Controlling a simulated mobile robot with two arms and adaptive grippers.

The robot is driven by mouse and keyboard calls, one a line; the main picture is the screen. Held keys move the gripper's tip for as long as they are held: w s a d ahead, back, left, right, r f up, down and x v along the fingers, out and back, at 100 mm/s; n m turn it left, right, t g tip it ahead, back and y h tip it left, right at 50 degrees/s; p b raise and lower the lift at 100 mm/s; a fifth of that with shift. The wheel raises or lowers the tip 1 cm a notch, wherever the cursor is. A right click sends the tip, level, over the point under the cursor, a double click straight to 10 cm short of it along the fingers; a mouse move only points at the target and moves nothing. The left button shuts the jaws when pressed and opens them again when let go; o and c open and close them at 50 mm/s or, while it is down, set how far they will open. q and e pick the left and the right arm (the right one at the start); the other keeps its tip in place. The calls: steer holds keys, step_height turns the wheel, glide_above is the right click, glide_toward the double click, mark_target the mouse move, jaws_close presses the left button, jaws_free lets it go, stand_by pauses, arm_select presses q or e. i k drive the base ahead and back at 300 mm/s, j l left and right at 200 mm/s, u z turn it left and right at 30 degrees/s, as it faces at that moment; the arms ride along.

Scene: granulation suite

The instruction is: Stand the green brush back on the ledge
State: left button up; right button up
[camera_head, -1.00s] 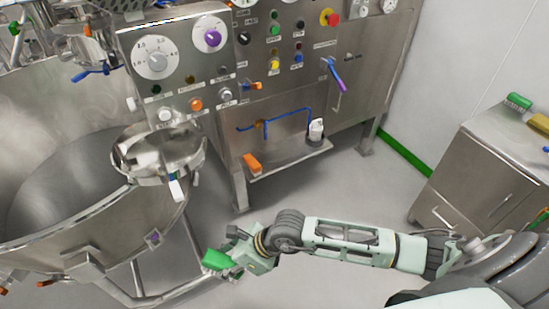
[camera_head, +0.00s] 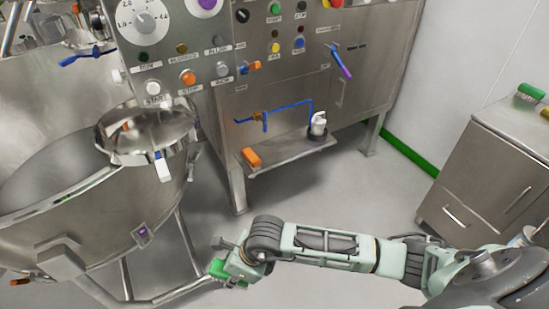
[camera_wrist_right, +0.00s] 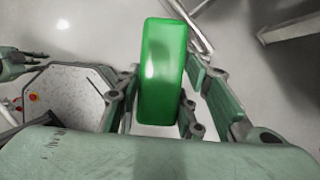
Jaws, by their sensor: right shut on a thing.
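The green brush (camera_wrist_right: 162,70) is between the fingers of my right gripper (camera_wrist_right: 160,105), which is shut on it. In the head view the brush (camera_head: 217,268) shows only partly, at the tip of my right gripper (camera_head: 228,270); the wrist hides the rest. The gripper is below and in front of the ledge (camera_head: 290,157), a steel shelf low on the control panel, and apart from it. An orange block (camera_head: 251,157) lies at the ledge's left end. In the right wrist view, part of what looks like my left gripper (camera_wrist_right: 22,62) shows at the left edge; its opening is unclear.
The middle of the ledge is bare. A steel vessel (camera_head: 80,205) stands left. A cabinet (camera_head: 480,165) at right bears another green brush (camera_head: 531,91). Floor between is clear.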

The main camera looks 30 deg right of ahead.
mark_target(294, 146)
steer(key=i+l, duration=0.35)
steer(key=l, duration=0.15)
steer(key=i+l, duration=0.35)
steer(key=l, duration=0.2)
steer(key=i+l, duration=0.75)
steer(key=l, duration=0.3)
